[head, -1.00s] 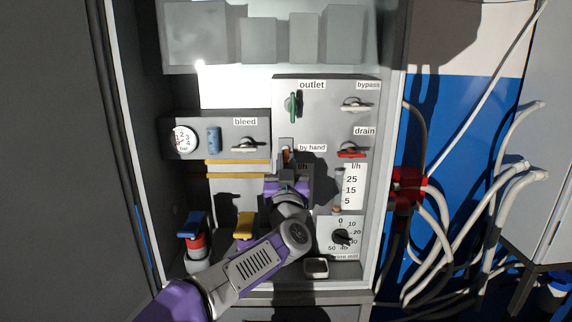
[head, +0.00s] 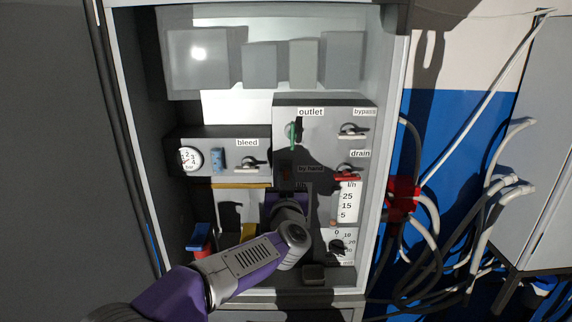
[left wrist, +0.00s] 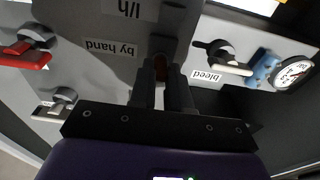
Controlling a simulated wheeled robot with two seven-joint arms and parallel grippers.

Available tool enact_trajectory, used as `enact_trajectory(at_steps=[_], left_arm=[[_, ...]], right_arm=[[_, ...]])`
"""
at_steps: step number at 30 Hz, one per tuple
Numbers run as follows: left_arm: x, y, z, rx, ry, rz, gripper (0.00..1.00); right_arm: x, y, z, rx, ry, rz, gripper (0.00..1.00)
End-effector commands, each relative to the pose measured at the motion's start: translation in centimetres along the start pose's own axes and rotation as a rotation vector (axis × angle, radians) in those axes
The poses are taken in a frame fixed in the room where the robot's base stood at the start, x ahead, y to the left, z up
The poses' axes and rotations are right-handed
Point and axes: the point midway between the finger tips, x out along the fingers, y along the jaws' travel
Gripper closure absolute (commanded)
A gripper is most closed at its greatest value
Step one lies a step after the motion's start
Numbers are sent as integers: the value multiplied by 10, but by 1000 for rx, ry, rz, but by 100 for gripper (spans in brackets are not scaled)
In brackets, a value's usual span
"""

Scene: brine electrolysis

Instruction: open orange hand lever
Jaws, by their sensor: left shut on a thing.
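The orange hand lever (head: 286,173) is on the grey panel beside the "by hand" label, dark in shadow in the head view. In the left wrist view a dark reddish bit of the lever (left wrist: 160,66) shows between my fingertips. My left gripper (left wrist: 162,80) is shut on it, with one finger on each side. In the head view the gripper's purple body (head: 286,200) is just below the lever. The fingers mostly hide the lever, so its angle cannot be told. My right gripper is not in view.
The green outlet handle (head: 292,132), bypass handle (head: 353,130), red drain handle (head: 348,176) and bleed handle (head: 250,163) surround the lever. A pressure gauge (head: 190,159) is at left. Blue-topped (head: 199,238) and yellow-topped things stand low. White hoses hang outside the cabinet at right.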

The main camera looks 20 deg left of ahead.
Motion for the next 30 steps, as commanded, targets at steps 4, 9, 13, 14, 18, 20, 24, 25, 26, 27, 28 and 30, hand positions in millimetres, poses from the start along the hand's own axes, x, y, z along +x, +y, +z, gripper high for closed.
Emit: enact_trajectory(at_steps=[4,9,13,14,18,20,24,25,26,27,28,30], left_arm=[[1,0,-12,-1,-76,1,100],[1,0,-15,-3,-167,1,100],[2,0,-18,-4,-241,1,100],[2,0,-18,-4,-259,1,100],[4,0,-21,-5,-340,1,100],[5,0,-22,-6,-373,0,100],[7,0,-25,-7,-442,0,100],[7,0,-26,-6,-457,0,100],[7,0,-26,-7,-469,0,100],[8,0,-27,-6,-486,1,100],[8,0,-28,-6,-497,0,100],[9,0,-29,-6,-521,1,100]], right_arm=[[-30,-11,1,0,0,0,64],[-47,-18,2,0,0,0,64],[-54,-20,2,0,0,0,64],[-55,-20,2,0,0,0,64],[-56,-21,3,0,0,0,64],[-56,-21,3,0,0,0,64],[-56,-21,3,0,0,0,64],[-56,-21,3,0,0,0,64],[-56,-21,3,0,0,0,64],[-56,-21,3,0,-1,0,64],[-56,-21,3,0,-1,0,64],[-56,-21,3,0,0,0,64]])
